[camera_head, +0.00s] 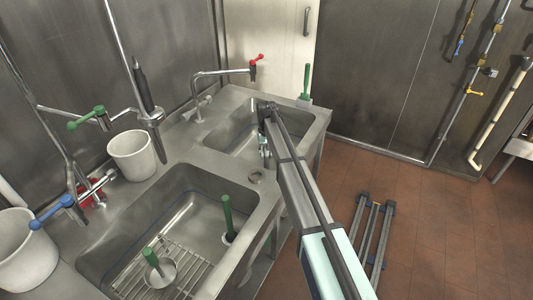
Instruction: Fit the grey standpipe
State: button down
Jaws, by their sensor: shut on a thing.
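My gripper (264,150) is over the far sink basin (235,137), at the end of my arm. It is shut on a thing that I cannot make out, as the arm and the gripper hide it. I cannot pick out the grey standpipe for certain. A green upright pipe (227,214) stands in the near sink basin (187,208) by its right side.
A green-handled piece (153,258) with a round base is on a wire rack (150,278) in the near basin. Another green upright (306,80) stands at the far corner. White buckets (132,155) and taps line the left. A red-handled tap (254,68) reaches over the far basin.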

jog(key=c, duration=0.8)
grip_release()
jog(key=shift+c, duration=0.2)
jog(key=shift+r, duration=0.1)
